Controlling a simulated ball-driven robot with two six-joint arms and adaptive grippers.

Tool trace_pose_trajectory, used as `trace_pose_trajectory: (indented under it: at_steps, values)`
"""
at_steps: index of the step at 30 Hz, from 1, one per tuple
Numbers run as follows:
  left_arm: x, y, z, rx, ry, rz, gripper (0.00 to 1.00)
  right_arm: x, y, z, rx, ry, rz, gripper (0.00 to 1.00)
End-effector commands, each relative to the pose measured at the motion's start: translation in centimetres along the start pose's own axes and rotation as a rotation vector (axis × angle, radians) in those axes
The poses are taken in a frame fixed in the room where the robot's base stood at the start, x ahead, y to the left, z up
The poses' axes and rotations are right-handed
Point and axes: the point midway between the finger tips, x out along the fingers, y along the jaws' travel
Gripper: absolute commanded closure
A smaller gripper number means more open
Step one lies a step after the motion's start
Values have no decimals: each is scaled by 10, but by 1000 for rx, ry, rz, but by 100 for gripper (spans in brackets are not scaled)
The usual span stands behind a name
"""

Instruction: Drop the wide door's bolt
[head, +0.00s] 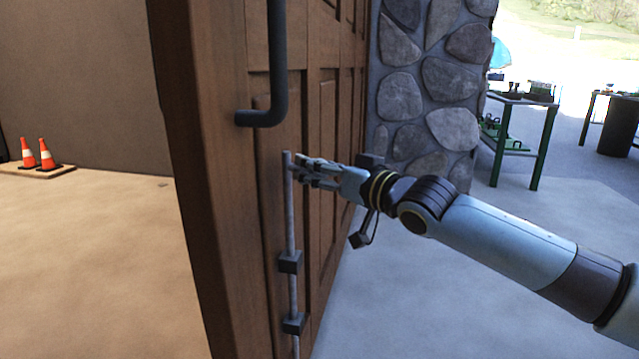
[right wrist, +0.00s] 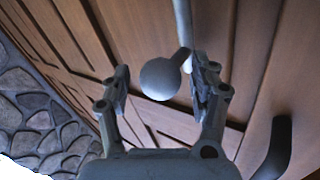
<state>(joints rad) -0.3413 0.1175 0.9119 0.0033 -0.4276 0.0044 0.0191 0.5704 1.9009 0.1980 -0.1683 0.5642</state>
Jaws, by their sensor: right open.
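The wide wooden door (head: 220,180) stands open, its edge toward me in the head view. The bolt (head: 291,220) is a grey upright rod on the door's face, running through dark brackets (head: 289,262). Its lower end is out of the frame. My right gripper (head: 297,166) is at the top of the rod. My left gripper is not in view.
A dark door handle (head: 277,70) is above the bolt; it also shows in the right wrist view (right wrist: 275,150). A stone wall (head: 425,90) stands behind the door. Traffic cones (head: 46,154) are far left, and a green-legged table (head: 525,140) is at right.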

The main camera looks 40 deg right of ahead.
Motion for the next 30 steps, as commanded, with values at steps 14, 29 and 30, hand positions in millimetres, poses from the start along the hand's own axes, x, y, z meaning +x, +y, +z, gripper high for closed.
trace_pose_trajectory:
  at_steps: [14, 29, 30]
  values:
    - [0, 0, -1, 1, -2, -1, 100, 2, 0, -1, -1, 0, -1, 58]
    - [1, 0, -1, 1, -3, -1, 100, 2, 1, 0, -2, -2, 1, 100]
    - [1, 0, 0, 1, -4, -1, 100, 2, 1, 1, -2, -2, 1, 100]
